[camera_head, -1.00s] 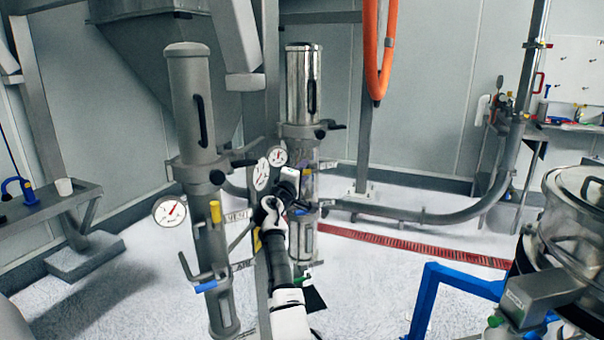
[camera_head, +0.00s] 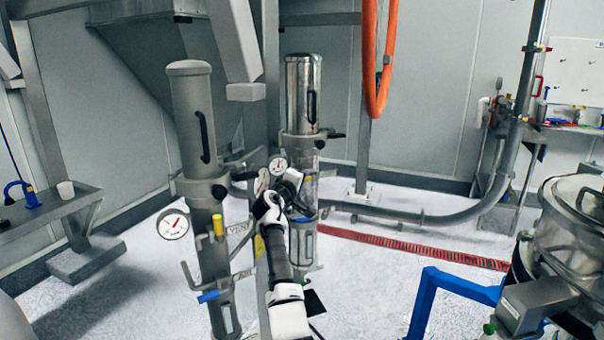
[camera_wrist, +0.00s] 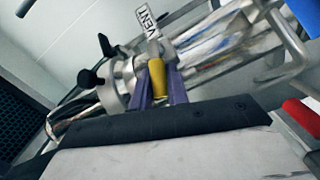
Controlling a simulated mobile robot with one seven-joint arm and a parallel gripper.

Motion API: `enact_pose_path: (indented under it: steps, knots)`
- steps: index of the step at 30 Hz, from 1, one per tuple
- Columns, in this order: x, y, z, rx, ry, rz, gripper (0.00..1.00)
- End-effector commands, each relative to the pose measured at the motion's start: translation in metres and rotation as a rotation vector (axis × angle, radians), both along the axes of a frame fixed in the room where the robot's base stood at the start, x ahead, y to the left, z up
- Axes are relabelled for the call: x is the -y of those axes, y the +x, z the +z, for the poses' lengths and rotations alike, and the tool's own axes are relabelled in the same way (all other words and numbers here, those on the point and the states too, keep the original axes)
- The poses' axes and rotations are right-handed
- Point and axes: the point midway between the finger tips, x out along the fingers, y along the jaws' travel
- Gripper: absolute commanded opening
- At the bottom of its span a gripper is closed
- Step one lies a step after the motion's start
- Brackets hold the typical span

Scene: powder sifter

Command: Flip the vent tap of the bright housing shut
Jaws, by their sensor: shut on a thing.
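The bright housing (camera_head: 301,95) is the shiny upright metal tube right of the dull grey one. In the wrist view its polished body (camera_wrist: 215,45) runs slantwise across the top. Its vent tap has a yellow handle (camera_wrist: 157,77) beside a VENT label (camera_wrist: 148,22). My gripper (camera_wrist: 158,90) has its purple fingers on either side of the yellow handle and is shut on it. In the head view my gripper (camera_head: 295,182) is at the middle of the bright housing, and my wrist partly hides the housing there.
The dull grey housing (camera_head: 190,115) stands close on the left with its own yellow tap (camera_head: 218,225), blue tap (camera_head: 208,296) and gauge (camera_head: 173,224). A blue frame (camera_head: 440,285) and a sifter (camera_head: 575,225) stand at the right. An orange hose (camera_head: 372,70) hangs behind.

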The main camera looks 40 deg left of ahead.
Motion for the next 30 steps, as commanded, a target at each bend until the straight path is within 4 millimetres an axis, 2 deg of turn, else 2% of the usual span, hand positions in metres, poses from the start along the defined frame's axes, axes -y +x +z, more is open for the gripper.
enact_pose_path:
  steps: [1,9,30]
  knots:
    - [0.0006,0.0006,0.0091,-0.036,0.021,-0.001,0.00]
    - [0.0007,0.0018,0.0059,-0.140,0.080,0.001,0.00]
    - [0.0002,0.0013,0.0017,-0.149,0.078,0.000,0.00]
